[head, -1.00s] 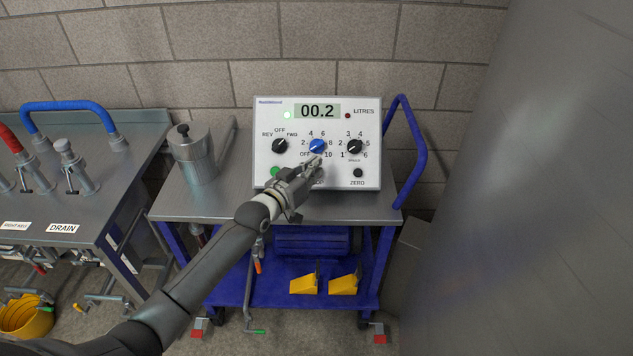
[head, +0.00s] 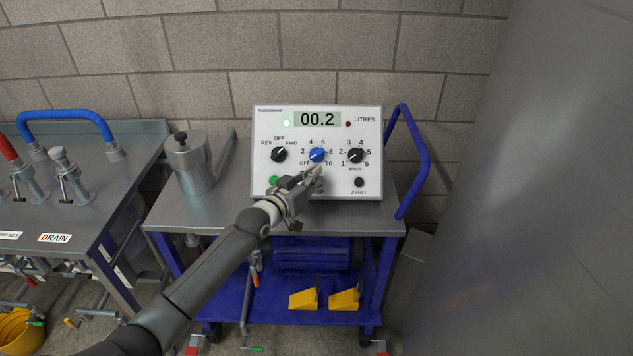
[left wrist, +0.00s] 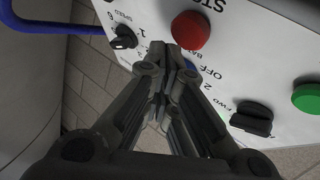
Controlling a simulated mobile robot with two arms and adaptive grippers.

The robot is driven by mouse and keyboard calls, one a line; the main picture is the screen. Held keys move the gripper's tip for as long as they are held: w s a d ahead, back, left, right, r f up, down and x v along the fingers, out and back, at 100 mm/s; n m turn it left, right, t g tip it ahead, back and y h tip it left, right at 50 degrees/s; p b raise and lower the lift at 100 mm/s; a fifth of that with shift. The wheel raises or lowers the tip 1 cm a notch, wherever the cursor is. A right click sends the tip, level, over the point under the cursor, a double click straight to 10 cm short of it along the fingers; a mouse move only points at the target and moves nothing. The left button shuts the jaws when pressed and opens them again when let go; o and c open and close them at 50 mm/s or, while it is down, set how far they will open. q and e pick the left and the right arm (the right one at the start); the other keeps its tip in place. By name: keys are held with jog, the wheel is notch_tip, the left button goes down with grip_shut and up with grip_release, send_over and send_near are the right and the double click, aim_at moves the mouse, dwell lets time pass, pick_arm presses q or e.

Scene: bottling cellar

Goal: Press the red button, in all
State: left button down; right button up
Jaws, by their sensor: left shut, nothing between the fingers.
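The red button (left wrist: 190,31) shows large and round in the left wrist view, on the white control panel (head: 266,140), beside the lettering STOP. In the head view my left gripper hides it. My left gripper (head: 316,171) is shut and empty in front of the panel's lower middle. In the left wrist view its fingertips (left wrist: 172,50) lie just beside the red button's edge; I cannot tell whether they touch the panel. The green button (head: 273,181) is at the panel's lower left and also shows in the left wrist view (left wrist: 308,97). My right gripper is not in view.
The display (head: 317,119) reads 00.2, with a lit green lamp left of it. A blue knob (head: 317,154) sits above my gripper, between two black knobs. The panel stands on a steel cart (head: 240,212) with a blue handle (head: 418,150). A metal canister (head: 190,165) is at left.

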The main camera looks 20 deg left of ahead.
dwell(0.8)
pick_arm(q)
jog(key=shift+f, duration=0.1)
jog(key=shift+w+a+f+b, duration=0.1)
jog(key=shift+w+f+b, duration=0.1)
jog(key=shift+w+b, duration=0.2)
jog(key=shift+w+a+f+b, duration=0.1)
jog(key=shift+w+f+b, duration=0.2)
jog(key=shift+b, duration=0.45)
dwell(0.6)
jog(key=shift+s, duration=0.1)
jog(key=shift+s+d+r+p, duration=0.2)
jog(key=shift+s+r+p, duration=0.4)
jog(key=shift+p, duration=0.75)
